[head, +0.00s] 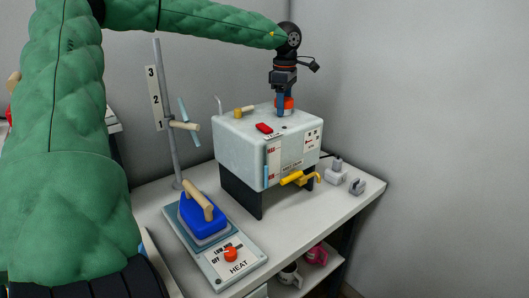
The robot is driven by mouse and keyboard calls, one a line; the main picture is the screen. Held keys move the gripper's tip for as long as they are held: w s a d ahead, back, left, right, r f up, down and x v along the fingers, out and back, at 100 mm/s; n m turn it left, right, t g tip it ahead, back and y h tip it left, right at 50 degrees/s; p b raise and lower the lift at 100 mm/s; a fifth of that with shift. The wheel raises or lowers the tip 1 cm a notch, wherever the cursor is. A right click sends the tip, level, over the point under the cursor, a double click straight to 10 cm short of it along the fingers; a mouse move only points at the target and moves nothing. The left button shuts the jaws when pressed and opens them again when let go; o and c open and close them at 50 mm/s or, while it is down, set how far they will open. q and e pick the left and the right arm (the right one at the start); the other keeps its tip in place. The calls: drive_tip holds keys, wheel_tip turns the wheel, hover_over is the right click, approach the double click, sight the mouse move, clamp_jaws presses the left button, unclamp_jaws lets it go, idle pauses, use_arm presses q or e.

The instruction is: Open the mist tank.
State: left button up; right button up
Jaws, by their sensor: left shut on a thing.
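The mist tank (240,150) is a pale grey box with rounded edges, standing on a dark base on the white table. A red cap (291,104) sits on its top at the back right. My left gripper (285,102) points straight down from above and is shut on the red cap, partly hiding it. A wooden-handled fitting (244,111), a red piece (264,128) and a thin bent pipe (219,105) are also on the top. A yellow tap (300,178) is at the lower front. My right gripper is out of view.
A blue block with a wooden handle (202,216) rests on a HEAT panel with a red knob (231,253). A numbered post (165,110) stands behind it. Small grey parts (356,186) lie right of the tank. Mugs (317,254) sit on a lower shelf.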

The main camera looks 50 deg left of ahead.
use_arm(q)
drive_tip(key=shift+c, duration=0.4)
drive_tip(key=shift+f+n+b, duration=0.1)
drive_tip(key=shift+n+b, duration=0.3)
drive_tip(key=shift+n, duration=0.1)
drive_tip(key=n+b, duration=0.1)
drive_tip(key=n, duration=0.2)
drive_tip(key=shift+b, duration=0.3)
drive_tip(key=shift+n, duration=0.6)
drive_tip(key=shift+n+b, duration=0.4)
drive_tip(key=shift+b, duration=0.05)
drive_tip(key=n+b, duration=0.1)
drive_tip(key=n, duration=0.2)
drive_tip(key=shift+n+b, duration=0.3)
drive_tip(key=shift+b, duration=0.05)
drive_tip(key=shift+n, duration=0.4)
